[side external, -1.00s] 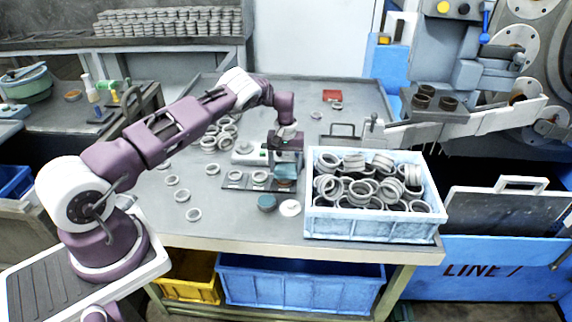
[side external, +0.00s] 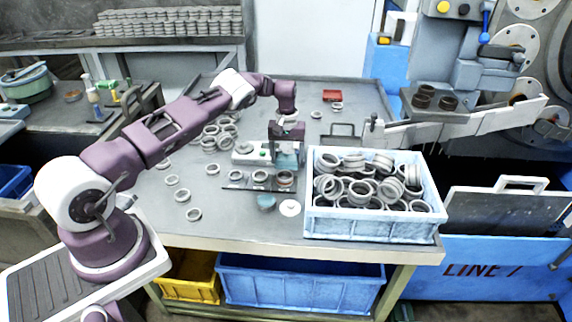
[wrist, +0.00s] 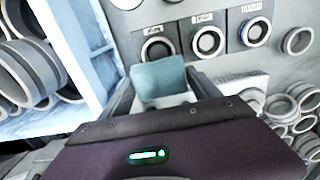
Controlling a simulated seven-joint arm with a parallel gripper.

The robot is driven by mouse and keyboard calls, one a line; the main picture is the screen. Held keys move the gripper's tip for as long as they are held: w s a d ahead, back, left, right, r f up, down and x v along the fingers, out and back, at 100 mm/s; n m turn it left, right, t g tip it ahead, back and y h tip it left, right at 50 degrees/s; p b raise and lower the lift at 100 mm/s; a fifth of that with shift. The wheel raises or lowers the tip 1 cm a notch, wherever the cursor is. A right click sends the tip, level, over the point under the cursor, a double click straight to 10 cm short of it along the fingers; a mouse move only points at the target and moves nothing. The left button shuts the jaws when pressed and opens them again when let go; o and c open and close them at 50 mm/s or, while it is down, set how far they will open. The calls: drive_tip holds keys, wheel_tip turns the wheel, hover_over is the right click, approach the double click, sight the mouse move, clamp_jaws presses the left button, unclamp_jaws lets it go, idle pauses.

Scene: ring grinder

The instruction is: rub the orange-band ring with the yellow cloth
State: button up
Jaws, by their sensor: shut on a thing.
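My gripper (side external: 287,132) is shut on a blue-green cloth (wrist: 160,80). The cloth also shows below the jaws in the side view (side external: 288,160). No yellow cloth shows. Three rings sit in a row on a dark labelled plate (side external: 246,188): a left ring (side external: 235,175), a middle ring (side external: 260,177) and a browner right ring (side external: 285,179). In the wrist view the browner ring (wrist: 158,49) is closest to the cloth, with the other two (wrist: 208,40) (wrist: 255,31) beside it. I cannot make out an orange band clearly. The cloth is held behind the browner ring, apart from it.
A light-blue crate (side external: 370,228) full of grey rings stands right of the plate. A teal disc (side external: 266,202) and a white disc (side external: 290,208) lie in front. A pale device (side external: 246,155) stands behind the plate. Loose rings (side external: 194,214) lie at left.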

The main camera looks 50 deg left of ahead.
drive_tip(key=shift+r, duration=2.85)
